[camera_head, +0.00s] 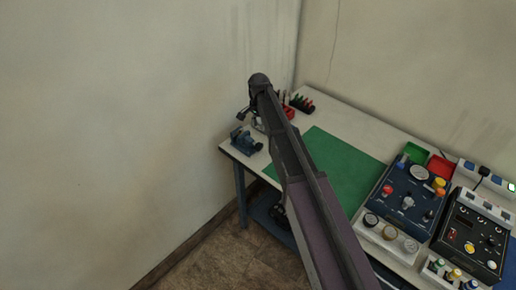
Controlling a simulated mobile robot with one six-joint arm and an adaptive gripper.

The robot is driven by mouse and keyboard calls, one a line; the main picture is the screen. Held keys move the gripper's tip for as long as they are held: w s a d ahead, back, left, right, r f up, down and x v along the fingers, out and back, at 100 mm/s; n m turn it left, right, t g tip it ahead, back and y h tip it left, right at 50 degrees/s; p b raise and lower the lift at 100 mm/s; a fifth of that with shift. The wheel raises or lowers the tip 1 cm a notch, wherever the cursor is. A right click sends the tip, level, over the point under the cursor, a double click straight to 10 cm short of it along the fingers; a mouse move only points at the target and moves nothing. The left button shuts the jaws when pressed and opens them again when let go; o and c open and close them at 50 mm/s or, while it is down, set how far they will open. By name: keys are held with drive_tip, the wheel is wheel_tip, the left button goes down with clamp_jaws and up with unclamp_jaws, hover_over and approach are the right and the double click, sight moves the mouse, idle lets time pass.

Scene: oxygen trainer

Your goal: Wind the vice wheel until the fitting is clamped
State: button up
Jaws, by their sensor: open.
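A small blue vice (246,141) stands at the left end of the white workbench (365,131), close to its edge. At this size I cannot make out its wheel clearly, nor the fitting or whether the jaws touch it. My arm reaches across the bench from the bottom of the picture, its far end above and just behind the vice. My gripper (243,116) hangs from that end, just above the vice, small and partly hidden by the arm. It is open, and I see nothing held in it. I cannot tell whether it touches the vice.
A green mat (335,165) covers the bench middle. A blue control panel (408,199), a black panel (470,236) and red (441,166) and green (414,153) trays fill the right. Walls close the left and back.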

sight(259, 144)
drive_tip(key=shift+f+b, duration=6.05)
drive_tip(key=shift+f, duration=0.25)
clamp_jaws()
